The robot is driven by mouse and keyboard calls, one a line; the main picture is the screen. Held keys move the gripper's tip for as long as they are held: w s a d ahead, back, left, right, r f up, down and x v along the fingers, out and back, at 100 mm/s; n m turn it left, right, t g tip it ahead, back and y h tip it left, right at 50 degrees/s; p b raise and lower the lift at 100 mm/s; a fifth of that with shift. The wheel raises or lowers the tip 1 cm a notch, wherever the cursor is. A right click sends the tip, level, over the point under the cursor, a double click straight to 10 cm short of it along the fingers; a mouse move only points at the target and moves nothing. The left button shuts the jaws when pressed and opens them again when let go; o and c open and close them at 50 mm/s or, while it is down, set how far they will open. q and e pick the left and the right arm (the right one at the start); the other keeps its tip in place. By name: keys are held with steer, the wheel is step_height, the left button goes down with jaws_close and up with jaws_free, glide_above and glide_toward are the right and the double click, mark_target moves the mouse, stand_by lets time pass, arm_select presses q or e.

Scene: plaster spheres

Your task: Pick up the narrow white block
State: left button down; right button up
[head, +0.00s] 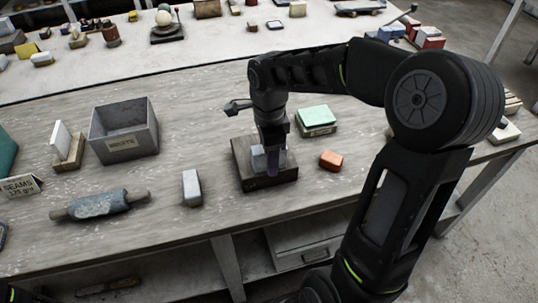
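A narrow white block (192,188) stands on the front part of the worktable, left of the dark wooden base. My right gripper (272,162) comes in from the right and points down over the dark wooden base (245,176). A pale grey-white piece (259,160) shows on that base right at the fingers. The fingers are small and overlap this piece, so I cannot tell whether they are open or shut on it. The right gripper is apart from the narrow white block, to its right. My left gripper is not in view.
A grey open bin (125,143) and a rolling pin (98,206) are to the left. A white slab leans upright on a wooden block (70,157). A green-topped block (316,119) and an orange block (331,160) are to the right. The tabletop around the narrow block is clear.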

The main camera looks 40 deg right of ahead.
stand_by(0.4)
jaws_close()
stand_by(0.4)
stand_by(0.9)
